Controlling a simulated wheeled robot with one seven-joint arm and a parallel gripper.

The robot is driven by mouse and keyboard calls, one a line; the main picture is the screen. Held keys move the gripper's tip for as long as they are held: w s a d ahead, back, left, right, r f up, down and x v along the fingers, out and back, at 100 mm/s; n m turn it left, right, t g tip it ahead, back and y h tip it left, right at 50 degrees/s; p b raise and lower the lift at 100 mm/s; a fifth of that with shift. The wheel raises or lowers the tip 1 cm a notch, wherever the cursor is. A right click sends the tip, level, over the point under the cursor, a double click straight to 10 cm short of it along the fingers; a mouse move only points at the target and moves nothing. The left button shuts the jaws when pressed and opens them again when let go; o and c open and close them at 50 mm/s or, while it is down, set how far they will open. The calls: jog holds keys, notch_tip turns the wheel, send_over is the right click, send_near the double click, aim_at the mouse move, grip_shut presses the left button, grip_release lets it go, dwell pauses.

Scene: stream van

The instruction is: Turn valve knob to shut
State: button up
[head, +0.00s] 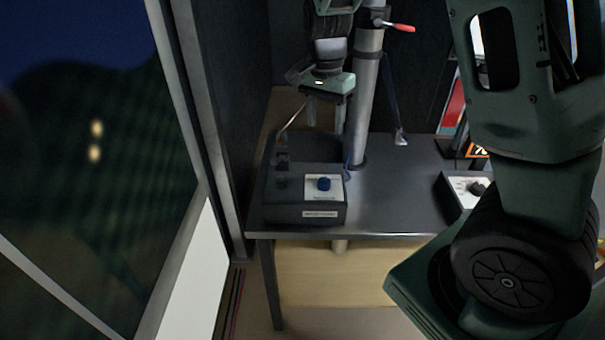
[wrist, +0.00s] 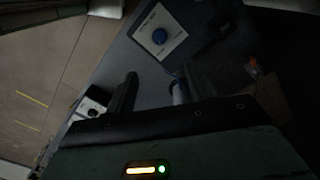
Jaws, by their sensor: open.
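A dark box (head: 285,205) stands at the left front of the grey table. The knob also shows in the wrist view (wrist: 159,37), beyond my fingertips. My gripper (head: 326,120) is open and empty, fingers pointing down, above and behind the box and apart from the knob. A second box with a white panel and a dark knob (head: 478,188) stands at the right. It also shows in the wrist view (wrist: 92,108). I cannot tell which knob is the valve.
A grey vertical pole (head: 365,100) with a red-handled lever (head: 400,28) rises from the table (head: 395,205) just right of my gripper. A thin rod stands up at the box's left rear. A window wall lies at the left. The table between the two boxes is clear.

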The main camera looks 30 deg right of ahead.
aim_at(324, 181)
jog(key=f, duration=1.1)
jog(key=f+p, duration=0.1)
jog(key=f, duration=0.5)
jog(key=shift+s+d+f, duration=0.1)
jog(key=shift+s+f, duration=0.05)
jog(key=shift+s, duration=0.2)
jog(key=c, duration=1)
